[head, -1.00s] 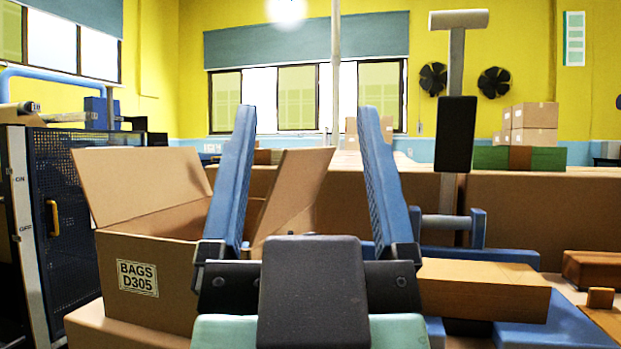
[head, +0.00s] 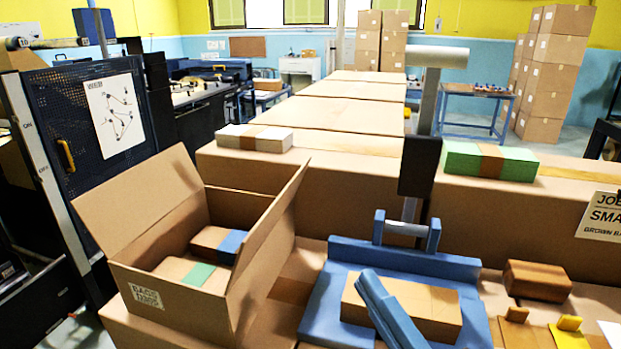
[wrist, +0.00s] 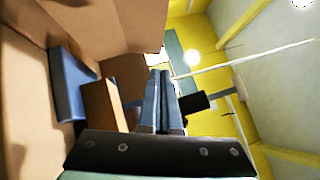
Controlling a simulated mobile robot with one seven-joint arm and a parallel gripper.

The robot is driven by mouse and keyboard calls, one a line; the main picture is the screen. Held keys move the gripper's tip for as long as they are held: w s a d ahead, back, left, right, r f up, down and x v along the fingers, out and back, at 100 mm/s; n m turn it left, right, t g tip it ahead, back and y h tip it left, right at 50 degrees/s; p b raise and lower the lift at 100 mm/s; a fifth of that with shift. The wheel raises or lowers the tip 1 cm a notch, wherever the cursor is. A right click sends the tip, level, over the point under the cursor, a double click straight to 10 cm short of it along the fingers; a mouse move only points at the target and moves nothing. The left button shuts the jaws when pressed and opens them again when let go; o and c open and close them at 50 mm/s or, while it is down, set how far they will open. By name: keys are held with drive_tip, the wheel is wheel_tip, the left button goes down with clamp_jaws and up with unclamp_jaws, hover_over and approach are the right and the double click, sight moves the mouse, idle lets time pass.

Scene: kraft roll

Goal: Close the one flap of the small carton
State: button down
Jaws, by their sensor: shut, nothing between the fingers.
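The small carton (head: 185,302), labelled BAGS, stands at the left in the head view, open at the top. One flap (head: 140,195) stands up on its far left side, leaning outward. Another flap (head: 265,235) stands up on its right side, tilted outward. Inside lie brown bundles with a blue band (head: 230,245) and a green band (head: 197,275). My gripper (head: 367,280) is to the right of the carton, apart from it, in front of a brown bundle (head: 445,308). Its two blue fingers are together and empty; they also show in the wrist view (wrist: 160,75).
The brown bundle lies on a blue platform (head: 320,310) with a raised back edge. A dark upright post (head: 418,165) stands behind it. A green bundle (head: 490,160) and a white bundle (head: 253,138) lie on the large cartons behind. A brown block (head: 537,281) lies at the right.

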drive_tip(key=p, duration=0.4)
approach(287, 190)
drive_tip(key=w+d, duration=0.1)
drive_tip(key=w, duration=0.3)
drive_tip(key=shift+w+a+r+p, duration=0.25)
drive_tip(key=shift+a, duration=0.3)
drive_tip(key=shift+w+a+r+p, duration=0.2)
drive_tip(key=shift+w+a+p, duration=0.1)
drive_tip(key=shift+a, duration=0.25)
drive_tip(key=shift+w+a+r, duration=0.1)
drive_tip(key=shift+w+a, duration=0.1)
drive_tip(key=shift+a, duration=0.4)
drive_tip(key=shift+r, duration=0.1)
